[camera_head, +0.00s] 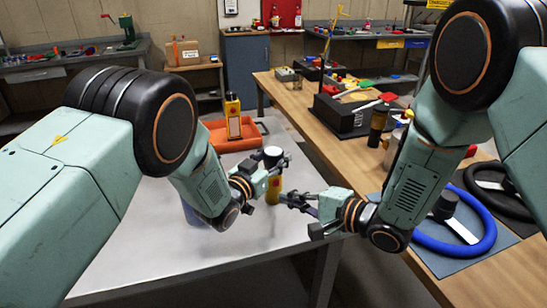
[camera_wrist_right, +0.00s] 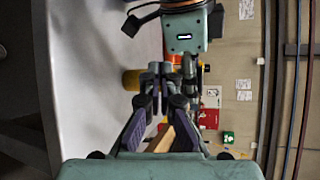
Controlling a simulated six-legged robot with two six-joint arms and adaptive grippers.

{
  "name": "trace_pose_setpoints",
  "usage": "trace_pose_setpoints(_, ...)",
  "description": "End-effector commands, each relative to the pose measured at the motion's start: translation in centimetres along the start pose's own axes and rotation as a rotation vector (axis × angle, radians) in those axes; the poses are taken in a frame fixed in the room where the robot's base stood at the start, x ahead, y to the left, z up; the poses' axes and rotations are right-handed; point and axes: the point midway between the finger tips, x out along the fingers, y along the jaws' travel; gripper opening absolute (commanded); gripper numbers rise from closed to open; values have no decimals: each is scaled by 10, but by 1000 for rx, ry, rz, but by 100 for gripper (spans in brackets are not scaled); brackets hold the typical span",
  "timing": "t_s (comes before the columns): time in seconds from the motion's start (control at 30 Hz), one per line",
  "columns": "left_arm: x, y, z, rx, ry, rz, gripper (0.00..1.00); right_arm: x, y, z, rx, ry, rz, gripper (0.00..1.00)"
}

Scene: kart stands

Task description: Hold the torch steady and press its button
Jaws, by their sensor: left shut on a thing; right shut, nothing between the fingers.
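The torch (camera_head: 273,190) has a yellow body and a dark head with a pale top. It is upright over the grey table (camera_head: 165,260); I cannot tell whether its base touches the top. My left gripper (camera_head: 272,172) is shut on the torch's upper part and hides some of it. A small reddish spot shows on the torch's side, too small to make out. My right gripper (camera_head: 285,198) is shut and empty, its tips close to the torch's right side; contact is unclear. In the right wrist view its closed fingers (camera_wrist_right: 160,72) are beside the yellow torch body (camera_wrist_right: 131,79).
An orange tray (camera_head: 218,143) with a yellow-and-black bottle (camera_head: 233,116) stands at the table's back. A wooden bench (camera_head: 475,278) on the right holds a blue ring (camera_head: 457,250), a black ring, bottles and a black box (camera_head: 345,115). The grey table's front left is clear.

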Motion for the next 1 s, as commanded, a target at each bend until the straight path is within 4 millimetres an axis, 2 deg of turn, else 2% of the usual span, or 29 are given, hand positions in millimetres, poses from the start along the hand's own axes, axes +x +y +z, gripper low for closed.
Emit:
trace_pose_setpoints(0.03, 0, 0, -1, 0, 2, 0, 7, -2, 14, 3, 21, -6, 56, 0)
trace_pose_setpoints(0.1, 0, 0, -1, 1, 2, 0, 7, -3, 27, 4, 44, -9, 114, 0)
trace_pose_setpoints(0.27, 0, 0, -1, 1, 2, 0, 7, -5, 40, 3, 75, 0, 173, 0)
trace_pose_setpoints(0.43, 0, 0, -1, 0, 2, 0, 7, 5, 36, -4, 83, 1, 171, 0)
trace_pose_setpoints(1.0, 0, 0, -1, 1, 2, 0, 7, 56, 14, -40, 83, 2, 170, 0)
